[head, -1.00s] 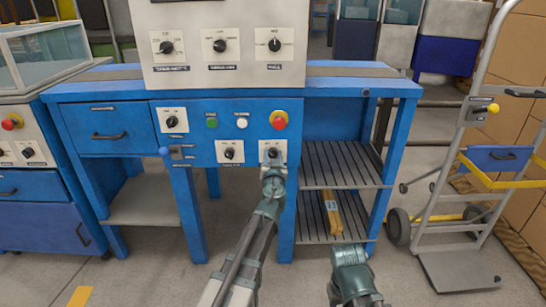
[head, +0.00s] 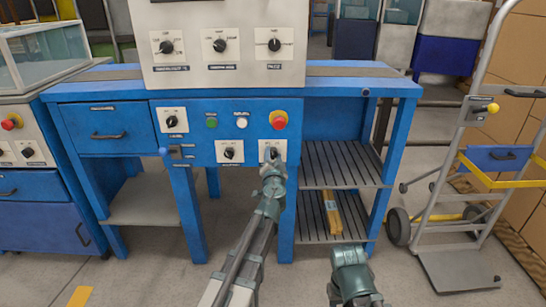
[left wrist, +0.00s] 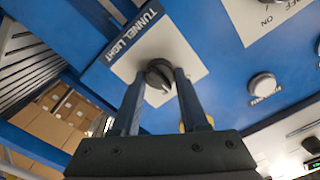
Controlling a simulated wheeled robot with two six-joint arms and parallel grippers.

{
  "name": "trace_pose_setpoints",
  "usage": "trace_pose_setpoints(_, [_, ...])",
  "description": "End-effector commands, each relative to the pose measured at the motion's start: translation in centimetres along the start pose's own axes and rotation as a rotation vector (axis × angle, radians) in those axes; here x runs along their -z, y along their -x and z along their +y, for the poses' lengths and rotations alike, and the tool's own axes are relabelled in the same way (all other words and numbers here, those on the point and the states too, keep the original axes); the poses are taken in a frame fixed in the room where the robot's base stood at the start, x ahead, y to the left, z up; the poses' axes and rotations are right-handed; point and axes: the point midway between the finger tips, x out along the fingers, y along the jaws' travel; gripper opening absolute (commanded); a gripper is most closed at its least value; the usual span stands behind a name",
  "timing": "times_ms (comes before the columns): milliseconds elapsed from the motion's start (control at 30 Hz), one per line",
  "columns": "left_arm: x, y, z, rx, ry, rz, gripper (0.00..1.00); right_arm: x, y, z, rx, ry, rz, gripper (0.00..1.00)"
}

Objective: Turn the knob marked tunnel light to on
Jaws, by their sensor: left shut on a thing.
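The tunnel light knob (left wrist: 157,73) is a dark round knob on a white plate, with a "TUNNEL LIGHT" label (left wrist: 133,33) beside it in the left wrist view. In the head view its white plate (head: 265,146) is at the lower right of the blue front panel, partly covered by my gripper. My left gripper (left wrist: 160,80) is shut on the knob, one finger on each side. The left gripper (head: 273,162) also reaches the panel in the head view. The plate's position marks and the knob's pointer are too hidden to read. My right gripper's jaws are not visible.
Another knob (head: 229,154) sits just left on the panel. A red emergency button (head: 279,120) on yellow is just above, with white (head: 242,122) and green (head: 211,122) buttons to its left. A slatted shelf (head: 345,165) is at right, and a hand truck (head: 455,200) stands further right.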

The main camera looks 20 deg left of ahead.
Motion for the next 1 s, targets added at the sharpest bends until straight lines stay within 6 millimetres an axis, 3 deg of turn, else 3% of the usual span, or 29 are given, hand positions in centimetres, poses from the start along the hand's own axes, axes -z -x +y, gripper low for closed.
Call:
trace_pose_setpoints(500, [-0.02, 0.06, 0.17, -0.001, -0.423, 0.000, 0.00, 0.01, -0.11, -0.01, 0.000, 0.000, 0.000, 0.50])
trace_pose_setpoints(1000, [-0.03, 0.08, 0.22, -0.001, -0.586, 0.001, 0.00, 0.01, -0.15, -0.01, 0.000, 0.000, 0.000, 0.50])
